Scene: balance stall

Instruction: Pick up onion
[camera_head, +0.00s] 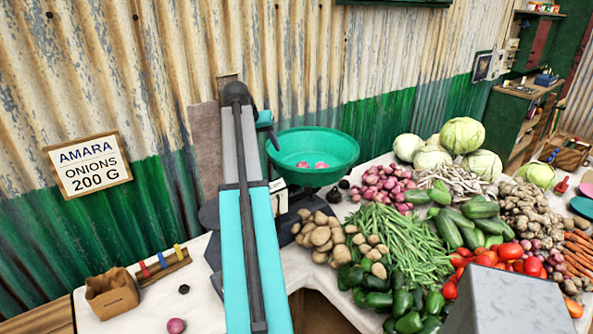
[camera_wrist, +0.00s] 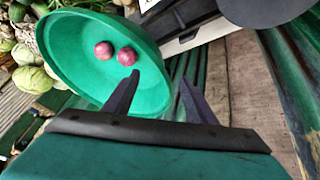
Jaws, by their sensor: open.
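Two red onions (camera_head: 321,165) lie in a green bowl (camera_head: 330,147) on a scale behind my arm. In the wrist view the onions (camera_wrist: 103,50) sit side by side in the bowl (camera_wrist: 68,48). My gripper (camera_wrist: 160,82) is open, with nothing between its fingers. It is beside the bowl's rim, and its left finger overlaps the bowl in the wrist view. A single onion (camera_head: 176,325) lies on the white table at the lower left. A pile of red onions (camera_head: 384,187) lies right of the scale. The scale is partly hidden by my arm.
A sign (camera_head: 88,166) reads "AMARA ONIONS 200 G". A brown paper bag (camera_head: 111,292) and a wooden block with coloured pegs (camera_head: 163,266) stand at the left. Potatoes (camera_head: 322,236), green beans (camera_head: 400,243), peppers and cabbages crowd the right. A corrugated wall (camera_head: 300,60) stands close behind.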

